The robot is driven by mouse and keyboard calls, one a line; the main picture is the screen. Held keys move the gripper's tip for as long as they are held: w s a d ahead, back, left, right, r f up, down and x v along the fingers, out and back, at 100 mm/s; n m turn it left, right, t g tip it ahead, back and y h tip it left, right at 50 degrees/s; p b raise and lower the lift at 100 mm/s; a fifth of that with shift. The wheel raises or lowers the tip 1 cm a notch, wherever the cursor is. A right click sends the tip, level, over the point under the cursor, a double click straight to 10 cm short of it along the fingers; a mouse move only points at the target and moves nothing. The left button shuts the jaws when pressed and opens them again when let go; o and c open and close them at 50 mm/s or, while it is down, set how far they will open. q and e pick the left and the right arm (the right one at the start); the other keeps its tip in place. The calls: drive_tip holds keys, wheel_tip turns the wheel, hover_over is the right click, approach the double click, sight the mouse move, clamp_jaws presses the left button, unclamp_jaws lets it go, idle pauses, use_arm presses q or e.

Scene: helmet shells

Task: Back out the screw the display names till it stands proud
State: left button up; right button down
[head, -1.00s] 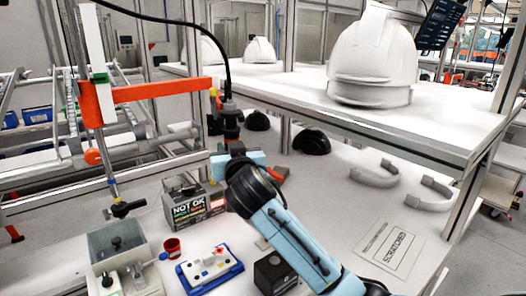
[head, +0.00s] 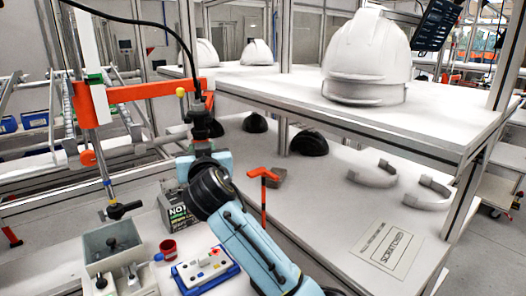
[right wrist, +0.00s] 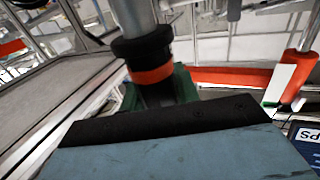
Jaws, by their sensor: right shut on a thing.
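My right gripper (head: 205,165) comes in from the lower right on a light blue arm and is shut on a black powered driver (head: 201,124) that hangs upright from a black cable. In the right wrist view the driver (right wrist: 145,52) shows a black collar and an orange band, close in front of the jaws. The driver's tip is hidden. A dark screen (head: 437,22) hangs at the upper right; its text is too small to read. A white unit with red and yellow spots sits on a blue tray (head: 183,287); I cannot tell its screws apart. My left gripper is out of view.
A red cup (head: 168,248) and a grey bin (head: 112,240) are at the left. White helmets stand on the shelf (head: 285,88).

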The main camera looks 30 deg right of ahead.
wheel_tip(320, 180, down, 10)
drive_tip(key=b, duration=0.7)
drive_tip(key=shift+d+r, duration=0.15)
drive_tip(key=shift+d, duration=0.05)
wheel_tip(320, 180, down, 4)
drive_tip(key=b, duration=0.3)
idle(0.5)
idle(0.3)
drive_tip(key=shift+f+b, duration=0.55)
drive_tip(key=shift+f, duration=0.3)
drive_tip(key=shift+f+b, duration=0.45)
drive_tip(key=shift+f, duration=0.2)
idle(0.8)
drive_tip(key=shift+s+f, duration=0.1)
drive_tip(key=shift+f, duration=0.2)
idle(1.1)
